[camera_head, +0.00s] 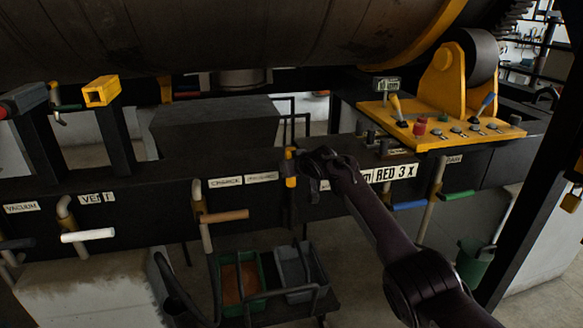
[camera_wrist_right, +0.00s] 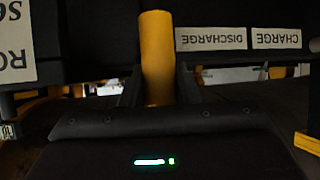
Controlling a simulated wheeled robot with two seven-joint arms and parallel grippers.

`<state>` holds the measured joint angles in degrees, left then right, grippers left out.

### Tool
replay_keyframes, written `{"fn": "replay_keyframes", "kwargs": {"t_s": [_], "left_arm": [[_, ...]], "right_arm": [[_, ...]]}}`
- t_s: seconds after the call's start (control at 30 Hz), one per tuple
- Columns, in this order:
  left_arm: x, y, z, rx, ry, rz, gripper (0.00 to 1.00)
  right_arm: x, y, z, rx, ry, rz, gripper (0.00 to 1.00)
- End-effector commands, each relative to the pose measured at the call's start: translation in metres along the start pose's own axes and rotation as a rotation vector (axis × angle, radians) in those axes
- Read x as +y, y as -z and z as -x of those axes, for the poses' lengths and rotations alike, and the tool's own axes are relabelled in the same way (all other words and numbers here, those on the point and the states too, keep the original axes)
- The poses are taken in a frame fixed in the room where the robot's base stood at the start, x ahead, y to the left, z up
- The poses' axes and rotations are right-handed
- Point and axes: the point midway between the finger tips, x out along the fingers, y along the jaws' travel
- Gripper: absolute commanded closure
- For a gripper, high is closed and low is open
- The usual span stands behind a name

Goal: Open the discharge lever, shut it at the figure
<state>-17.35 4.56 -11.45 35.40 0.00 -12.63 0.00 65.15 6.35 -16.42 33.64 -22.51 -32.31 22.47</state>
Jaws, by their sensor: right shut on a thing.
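The discharge lever's yellow handle (camera_head: 290,168) stands upright at the front of the dark beam, right of the CHARGE and DISCHARGE labels (camera_head: 260,177). My right gripper (camera_head: 296,170) is shut on this handle. In the right wrist view the yellow handle (camera_wrist_right: 157,50) rises between the two fingers, with the DISCHARGE label (camera_wrist_right: 211,39) upside down beside it. A small sign (camera_head: 387,85) stands at the yellow console's back left; I cannot read a figure on it. My left gripper is not in view.
Other levers line the beam: white (camera_head: 88,236), tan (camera_head: 224,216), blue (camera_head: 409,205) and green (camera_head: 457,195). A green bin (camera_head: 243,303) with brown contents and a grey bin (camera_head: 300,266) stand below. A yellow console (camera_head: 475,135) is at right, a large drum (camera_head: 200,35) overhead.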

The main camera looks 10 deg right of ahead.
Motion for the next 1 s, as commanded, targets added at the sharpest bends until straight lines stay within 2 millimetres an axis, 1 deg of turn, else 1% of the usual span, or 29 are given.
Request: {"fn": "replay_keyframes", "kwargs": {"t_s": [0.03, 0.17, 0.47, 0.63, 0.77, 1.0], "left_arm": [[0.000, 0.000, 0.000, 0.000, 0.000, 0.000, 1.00], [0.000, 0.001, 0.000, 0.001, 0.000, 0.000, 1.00], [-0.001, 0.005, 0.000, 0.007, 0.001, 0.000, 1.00], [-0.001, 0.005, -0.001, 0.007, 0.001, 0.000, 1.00], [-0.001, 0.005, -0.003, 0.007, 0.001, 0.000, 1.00], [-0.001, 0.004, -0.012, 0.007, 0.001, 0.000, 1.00]], "right_arm": [[0.000, 0.005, 0.002, 0.009, -0.001, -0.001, 0.67], [0.001, 0.004, 0.001, 0.007, -0.001, -0.001, 0.50], [0.001, 0.002, 0.001, 0.003, -0.001, 0.000, 0.50], [0.001, 0.001, 0.007, 0.004, 0.001, -0.001, 0.50], [0.000, 0.001, 0.018, 0.004, 0.001, 0.000, 0.50], [0.000, 0.000, 0.047, 0.005, 0.000, 0.001, 0.50]]}}
